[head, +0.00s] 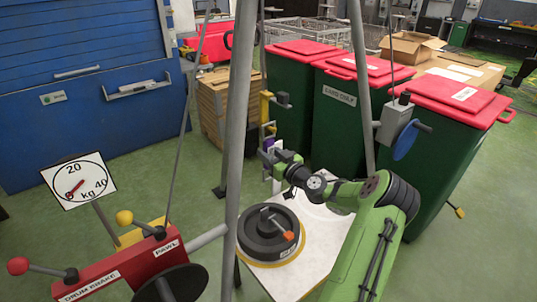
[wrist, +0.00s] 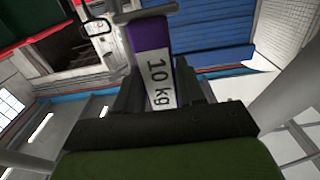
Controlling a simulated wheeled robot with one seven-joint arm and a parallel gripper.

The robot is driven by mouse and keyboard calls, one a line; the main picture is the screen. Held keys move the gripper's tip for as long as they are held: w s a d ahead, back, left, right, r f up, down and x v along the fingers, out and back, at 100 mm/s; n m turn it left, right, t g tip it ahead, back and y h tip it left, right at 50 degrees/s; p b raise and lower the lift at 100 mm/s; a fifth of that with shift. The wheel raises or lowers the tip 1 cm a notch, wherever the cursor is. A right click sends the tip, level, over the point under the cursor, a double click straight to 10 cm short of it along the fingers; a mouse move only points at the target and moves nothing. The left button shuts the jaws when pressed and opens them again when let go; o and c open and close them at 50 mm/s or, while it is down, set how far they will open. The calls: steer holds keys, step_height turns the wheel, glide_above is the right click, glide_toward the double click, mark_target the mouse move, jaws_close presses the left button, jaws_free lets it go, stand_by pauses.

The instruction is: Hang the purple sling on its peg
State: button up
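The purple sling (wrist: 149,36) is a flat strap with a white "10 kg" label in the wrist view. It lies between the two dark fingers of my gripper (wrist: 160,100), which look shut on it at the label. In the head view my gripper (head: 272,157) is at the upright behind the white table, with a small patch of the purple sling (head: 268,143) showing beside it. A grey bar (wrist: 145,13) crosses the top end of the sling in the wrist view; I cannot tell whether they touch. I cannot make out the purple sling's peg for certain.
A yellow piece with a grey block (head: 283,99) is above my gripper. A black round drum (head: 262,222) with an orange handle sits on the white table (head: 310,252). Grey tripod legs (head: 238,130) stand in front. A red winch unit (head: 130,262) is at lower left; green bins (head: 335,110) stand behind.

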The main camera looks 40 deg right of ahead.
steer(key=c, duration=0.3)
steer(key=shift+r, duration=0.95)
steer(key=shift+c, duration=0.2)
steer(key=shift+s+f, duration=0.1)
steer(key=shift+s, duration=0.25)
steer(key=s+a+b, duration=0.1)
steer(key=s+b, duration=0.3)
steer(key=s, duration=0.4)
steer(key=shift+s, duration=0.15)
